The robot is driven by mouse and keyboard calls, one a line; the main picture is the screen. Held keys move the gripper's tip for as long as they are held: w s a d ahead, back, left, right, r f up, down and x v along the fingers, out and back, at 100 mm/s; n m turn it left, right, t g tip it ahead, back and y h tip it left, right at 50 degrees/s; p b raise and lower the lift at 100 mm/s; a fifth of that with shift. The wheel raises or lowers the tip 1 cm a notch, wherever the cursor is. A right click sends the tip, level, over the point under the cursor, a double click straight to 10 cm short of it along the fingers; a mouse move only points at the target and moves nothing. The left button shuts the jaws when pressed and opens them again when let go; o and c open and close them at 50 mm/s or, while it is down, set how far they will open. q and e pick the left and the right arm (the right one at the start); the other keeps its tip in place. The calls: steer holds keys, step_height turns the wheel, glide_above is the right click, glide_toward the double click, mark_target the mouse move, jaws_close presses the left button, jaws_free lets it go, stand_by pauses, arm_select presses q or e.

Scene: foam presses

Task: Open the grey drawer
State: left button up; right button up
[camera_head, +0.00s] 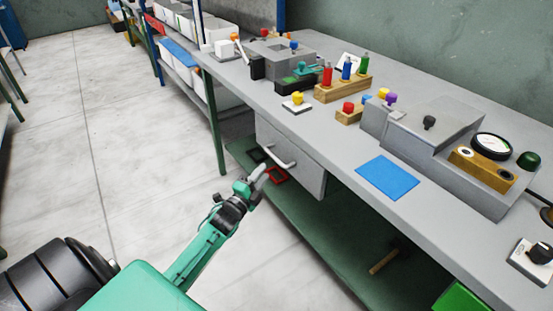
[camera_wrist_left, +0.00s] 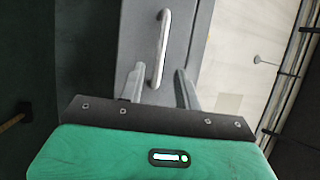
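The grey drawer (camera_head: 300,168) hangs under the grey workbench top and looks closed. Its pale bar handle (camera_head: 281,157) is on the front. My left gripper (camera_head: 262,172) is in front of the drawer, just below and left of the handle. In the left wrist view, the gripper's two fingers (camera_wrist_left: 158,86) are apart. The handle (camera_wrist_left: 161,45) stands ahead, with its near end reaching between the fingertips' lines. The fingers are not closed on it; whether they touch it I cannot tell. My right gripper is not in view.
A green lower shelf (camera_head: 335,235) runs under the bench, with a red frame (camera_head: 277,176) and a hammer-like tool (camera_head: 385,260) on it. The workbench top (camera_head: 340,140) carries several blocks, presses and a blue mat (camera_head: 387,177). The floor (camera_head: 140,150) at left is clear.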

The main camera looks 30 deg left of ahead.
mark_target(275, 157)
arm_select(q)
steer(key=w, duration=0.2)
steer(key=w+r, duration=0.1)
steer(key=w, duration=0.5)
steer(key=shift+w+r, duration=0.1)
steer(key=shift+r, duration=0.1)
jaws_close()
